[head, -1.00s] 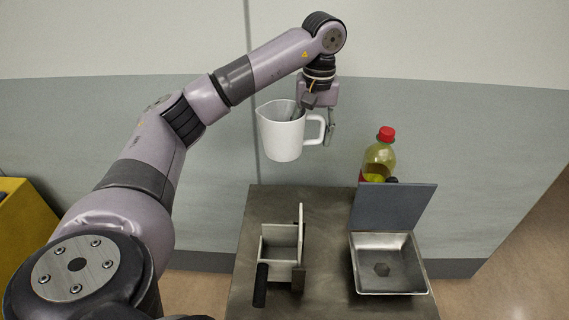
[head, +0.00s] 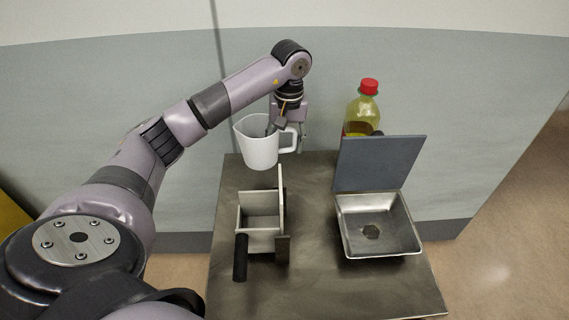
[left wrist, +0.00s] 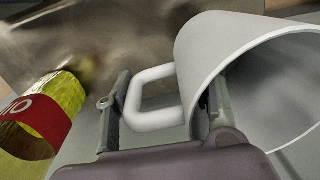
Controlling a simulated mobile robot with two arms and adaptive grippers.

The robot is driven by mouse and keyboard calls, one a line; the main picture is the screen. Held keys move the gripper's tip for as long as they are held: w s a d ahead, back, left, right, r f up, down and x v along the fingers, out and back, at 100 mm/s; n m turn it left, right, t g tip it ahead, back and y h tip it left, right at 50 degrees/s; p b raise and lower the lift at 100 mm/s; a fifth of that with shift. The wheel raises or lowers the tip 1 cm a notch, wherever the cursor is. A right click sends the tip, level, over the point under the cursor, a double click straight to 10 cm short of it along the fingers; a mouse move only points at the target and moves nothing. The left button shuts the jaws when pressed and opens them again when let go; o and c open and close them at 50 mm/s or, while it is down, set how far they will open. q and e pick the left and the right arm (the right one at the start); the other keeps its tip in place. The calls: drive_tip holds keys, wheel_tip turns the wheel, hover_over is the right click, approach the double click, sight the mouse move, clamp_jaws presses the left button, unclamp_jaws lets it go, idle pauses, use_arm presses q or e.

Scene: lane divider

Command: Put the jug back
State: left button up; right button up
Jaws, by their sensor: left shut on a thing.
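The white jug (head: 257,148) hangs upright in my left gripper (head: 287,137), near the back left corner of the metal table. The gripper is shut on the jug, at its wall and handle side; one finger reaches inside the rim. In the left wrist view the jug (left wrist: 205,48) fills the right side, its handle (left wrist: 152,98) lies between the fingers, and the gripper (left wrist: 160,110) shows at the bottom. From the head view I cannot tell whether the jug's base touches the table. My right gripper is not in view.
A metal table (head: 310,275) bears a small box with a black handle (head: 262,222), and a steel basin (head: 380,232) with a raised grey lid (head: 378,164). A red-capped bottle (head: 362,108) stands behind the lid; it also shows in the left wrist view (left wrist: 40,118). A wall is behind.

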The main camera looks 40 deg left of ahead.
sight(288, 128)
use_arm(q)
wheel_tip(288, 128, down, 3)
drive_tip(key=shift+f, duration=0.1)
wheel_tip(288, 128, down, 4)
drive_tip(key=shift+f+p, duration=0.1)
drive_tip(key=shift+p, duration=0.25)
drive_tip(key=shift+f, duration=0.1)
drive_tip(key=o, duration=1.4)
drive_tip(key=shift+o, duration=0.2)
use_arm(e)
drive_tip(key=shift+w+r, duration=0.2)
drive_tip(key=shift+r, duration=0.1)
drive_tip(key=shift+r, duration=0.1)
use_arm(q)
drive_tip(key=r, duration=0.3)
drive_tip(key=r+b, duration=0.1)
drive_tip(key=r, duration=0.7)
drive_tip(key=shift+w+d+r+b, duration=0.15)
drive_tip(key=shift+d+r+b, duration=0.05)
drive_tip(key=shift+d+b, duration=0.1)
drive_tip(key=shift+r, duration=0.45)
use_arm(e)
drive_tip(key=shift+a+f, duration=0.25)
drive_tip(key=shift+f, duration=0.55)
